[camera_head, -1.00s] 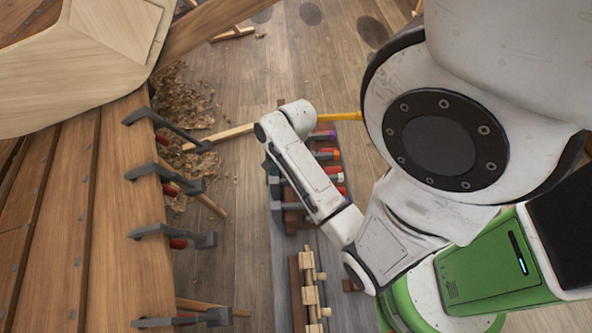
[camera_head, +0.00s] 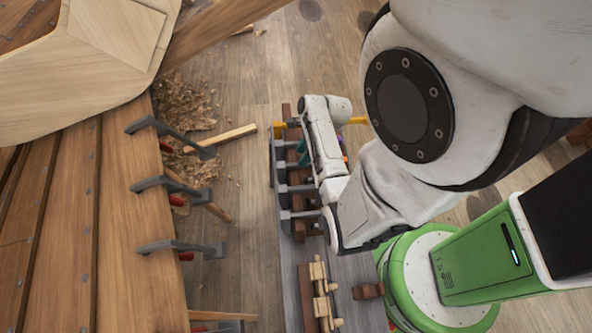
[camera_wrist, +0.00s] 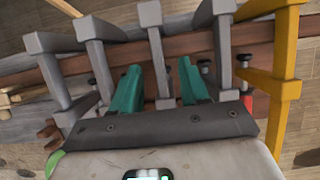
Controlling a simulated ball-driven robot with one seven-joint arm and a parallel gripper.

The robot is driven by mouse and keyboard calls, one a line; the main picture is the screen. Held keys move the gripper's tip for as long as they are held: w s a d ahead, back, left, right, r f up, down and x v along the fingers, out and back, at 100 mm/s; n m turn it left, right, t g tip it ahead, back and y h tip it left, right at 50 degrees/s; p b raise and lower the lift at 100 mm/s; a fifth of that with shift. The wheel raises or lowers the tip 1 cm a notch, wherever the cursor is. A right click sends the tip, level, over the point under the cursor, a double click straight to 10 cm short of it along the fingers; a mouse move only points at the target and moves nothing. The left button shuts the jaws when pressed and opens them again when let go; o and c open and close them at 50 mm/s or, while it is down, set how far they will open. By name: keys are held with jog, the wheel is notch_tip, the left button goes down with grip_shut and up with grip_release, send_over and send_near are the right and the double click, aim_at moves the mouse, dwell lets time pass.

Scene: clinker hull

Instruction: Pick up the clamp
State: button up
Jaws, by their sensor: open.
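Several grey clamps hang side by side on a rack with a brown wooden rail (camera_wrist: 260,36). My gripper (camera_wrist: 160,68) is open, its two teal fingers pointing at the rack. One grey clamp (camera_wrist: 152,22) runs between the fingers in the wrist view; I cannot tell whether they touch it. Other grey clamps stand to its left (camera_wrist: 96,52) and right (camera_wrist: 223,45). A yellow clamp (camera_wrist: 284,62) is at the far right.
The wooden hull (camera_head: 120,220) fills the left, with grey clamps (camera_head: 172,184) along its edge. A wooden stick (camera_head: 222,138) and shavings lie on the floor between hull and rack. Wooden pieces (camera_head: 318,290) lie on the grey bench nearer the bottom.

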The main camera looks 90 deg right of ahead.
jog(key=shift+x, duration=2.35)
jog(key=shift+s+a, duration=0.15)
jog(key=shift+c, duration=0.4)
grip_shut()
